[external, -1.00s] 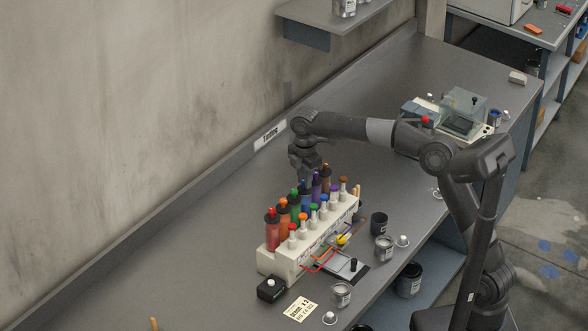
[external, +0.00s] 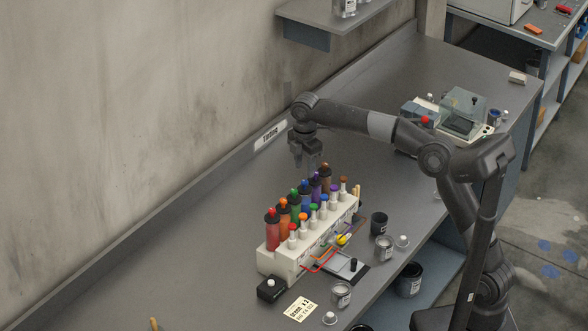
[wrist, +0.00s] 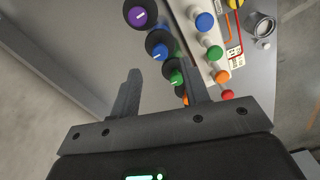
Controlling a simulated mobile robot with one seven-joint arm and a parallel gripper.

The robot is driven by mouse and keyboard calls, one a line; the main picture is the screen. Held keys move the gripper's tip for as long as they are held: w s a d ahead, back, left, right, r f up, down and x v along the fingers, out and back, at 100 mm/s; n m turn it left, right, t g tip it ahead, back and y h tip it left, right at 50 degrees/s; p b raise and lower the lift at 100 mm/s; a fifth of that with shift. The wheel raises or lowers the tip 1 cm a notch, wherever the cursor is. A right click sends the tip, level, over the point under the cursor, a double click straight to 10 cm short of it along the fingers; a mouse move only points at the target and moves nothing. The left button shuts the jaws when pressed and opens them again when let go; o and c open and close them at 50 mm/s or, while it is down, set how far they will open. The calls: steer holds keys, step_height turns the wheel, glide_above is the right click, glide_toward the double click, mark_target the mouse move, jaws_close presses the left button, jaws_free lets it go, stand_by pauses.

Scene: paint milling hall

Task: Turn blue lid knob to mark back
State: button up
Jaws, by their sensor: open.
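The blue lid knob (external: 304,183) tops a black-lidded blue bottle in the back row of the paint rack. In the wrist view this blue knob (wrist: 160,45) carries a short white line on its top, between the purple knob (wrist: 138,15) and the green knob (wrist: 175,77). My gripper (external: 306,165) is above and behind the back row, pointing down. In the wrist view its fingers (wrist: 163,88) are apart. The right finger overlaps the view of the green and orange knobs; the blue knob lies beyond the fingertips. I see no knob gripped.
The white rack (external: 283,266) also holds a front row of smaller coloured caps. The wall (external: 150,130) rises behind the bench. Cans (external: 384,247), a black box (external: 271,289) and a label card (external: 300,309) are around the rack. The bench left of it is clear.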

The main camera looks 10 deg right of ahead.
mark_target(305, 181)
step_height(305, 181, up, 6)
steer(key=shift+f, duration=0.15)
stand_by(0.6)
steer(key=s+d+r+m+t, duration=0.15)
steer(key=d+m, duration=0.45)
steer(key=d, duration=0.9)
steer(key=s+d+r+m+t, duration=0.15)
steer(key=d+m, duration=0.45)
steer(key=d, duration=0.8)
steer(key=s+d+f+m+t, duration=0.1)
steer(key=s+d+f+m, duration=0.5)
steer(key=d, duration=0.4)
steer(key=s+d+f+m+t, duration=0.1)
steer(key=s+d+f+m, duration=0.5)
steer(key=s+d, duration=0.3)
steer(key=d+f, duration=0.1)
steer(key=d, duration=0.1)
steer(key=shift+s+d+f+t, duration=0.15)
steer(key=shift+d+f+t, duration=0.15)
steer(key=shift+f, duration=0.05)
